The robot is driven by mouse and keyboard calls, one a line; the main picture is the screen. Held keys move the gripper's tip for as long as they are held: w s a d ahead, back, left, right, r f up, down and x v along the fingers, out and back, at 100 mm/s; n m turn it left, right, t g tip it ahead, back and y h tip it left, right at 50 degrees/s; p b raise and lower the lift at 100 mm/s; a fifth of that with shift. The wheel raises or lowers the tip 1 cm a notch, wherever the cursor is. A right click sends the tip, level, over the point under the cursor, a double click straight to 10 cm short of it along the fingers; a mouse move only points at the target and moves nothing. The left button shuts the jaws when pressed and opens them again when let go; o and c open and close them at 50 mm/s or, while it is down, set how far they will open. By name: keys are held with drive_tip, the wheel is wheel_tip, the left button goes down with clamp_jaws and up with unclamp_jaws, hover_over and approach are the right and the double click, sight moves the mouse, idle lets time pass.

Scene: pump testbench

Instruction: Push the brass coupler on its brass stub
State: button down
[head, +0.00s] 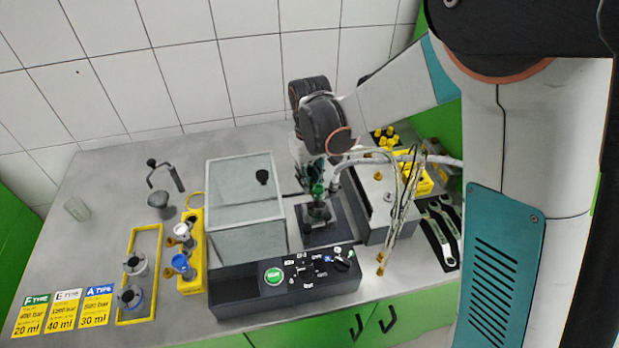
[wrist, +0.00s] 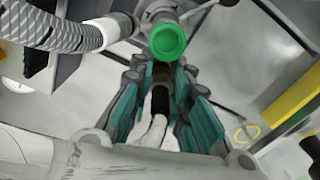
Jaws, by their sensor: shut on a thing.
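My gripper (wrist: 162,78) is shut around the end of a white hose (wrist: 154,132) with a black sleeve (wrist: 160,98). A small dark brass-coloured part, seemingly the brass coupler (wrist: 162,71), shows between the fingertips. Just beyond them is a round green knob (wrist: 167,41) on a grey metal fitting. In the head view my gripper (head: 314,176) is above the dark pump stand (head: 325,232), close to the green knob (head: 318,189). I cannot make out the brass stub; the fingers and knob may hide it. I cannot tell whether coupler and stub touch.
A clear-walled box (head: 245,205) stands left of the stand. A control panel (head: 285,285) lies in front. A grey box (head: 388,225) with loose hoses (head: 398,205) stands at right. A ribbed grey hose (wrist: 65,32) with a white collar runs beside the knob.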

drive_tip(key=shift+f, duration=0.15)
drive_tip(key=c, duration=1.4)
unclamp_jaws()
drive_tip(key=shift+r+p, duration=1.95)
drive_tip(key=shift+r, duration=1.6)
